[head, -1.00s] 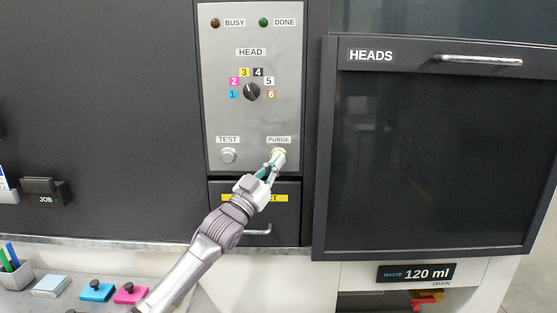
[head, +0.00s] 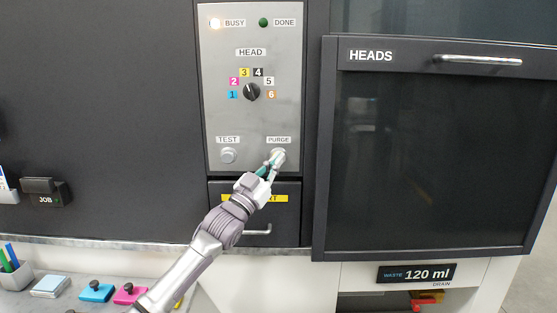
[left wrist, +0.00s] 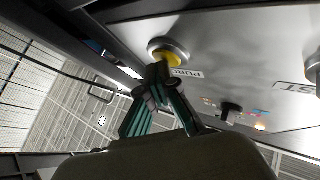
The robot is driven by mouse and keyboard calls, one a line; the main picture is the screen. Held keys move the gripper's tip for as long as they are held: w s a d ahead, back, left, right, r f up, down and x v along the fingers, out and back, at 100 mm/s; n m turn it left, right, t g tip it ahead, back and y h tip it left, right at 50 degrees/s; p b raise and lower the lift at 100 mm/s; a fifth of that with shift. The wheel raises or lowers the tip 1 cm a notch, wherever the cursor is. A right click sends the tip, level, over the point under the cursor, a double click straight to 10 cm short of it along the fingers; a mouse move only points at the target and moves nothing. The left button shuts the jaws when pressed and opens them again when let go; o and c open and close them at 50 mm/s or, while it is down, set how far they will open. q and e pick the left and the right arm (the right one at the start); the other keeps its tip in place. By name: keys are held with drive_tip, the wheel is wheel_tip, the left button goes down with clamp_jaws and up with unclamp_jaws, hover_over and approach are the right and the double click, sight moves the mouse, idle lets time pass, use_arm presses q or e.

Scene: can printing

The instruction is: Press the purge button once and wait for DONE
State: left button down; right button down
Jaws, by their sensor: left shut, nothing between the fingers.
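The purge button (head: 279,153) is at the lower right of the grey control panel (head: 217,115), under its PURGE label. My left gripper (head: 274,161) is shut and empty, with its fingertips at the button and partly covering it. In the left wrist view the closed fingertips (left wrist: 160,74) reach the yellow-lit face of the purge button (left wrist: 166,53). I cannot tell how far the button is pushed in. The BUSY lamp (head: 215,23) glows bright; the DONE lamp (head: 263,22) is dark green and unlit. My right gripper is not in view.
The TEST button (head: 228,156) is left of purge, and the HEAD knob (head: 251,91) is above. A drawer handle (head: 257,231) is below the panel. The closed HEADS door (head: 430,160) stands to the right. The waste display (head: 416,273) reads 120 ml.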

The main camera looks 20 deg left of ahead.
use_arm(q)
drive_tip(key=shift+s, duration=0.1)
drive_tip(key=shift+s+d+p, duration=0.15)
drive_tip(key=shift+s+p, duration=0.05)
drive_tip(key=shift+s, duration=0.35)
drive_tip(key=shift+s+d+p, duration=0.15)
drive_tip(key=shift+s+p, duration=0.05)
drive_tip(key=shift+s, duration=0.35)
drive_tip(key=s, duration=0.2)
drive_tip(key=s+d+p, duration=0.1)
drive_tip(key=s, duration=0.2)
drive_tip(key=shift+d+p, duration=0.2)
drive_tip(key=shift+p, duration=0.1)
drive_tip(key=shift+w, duration=0.1)
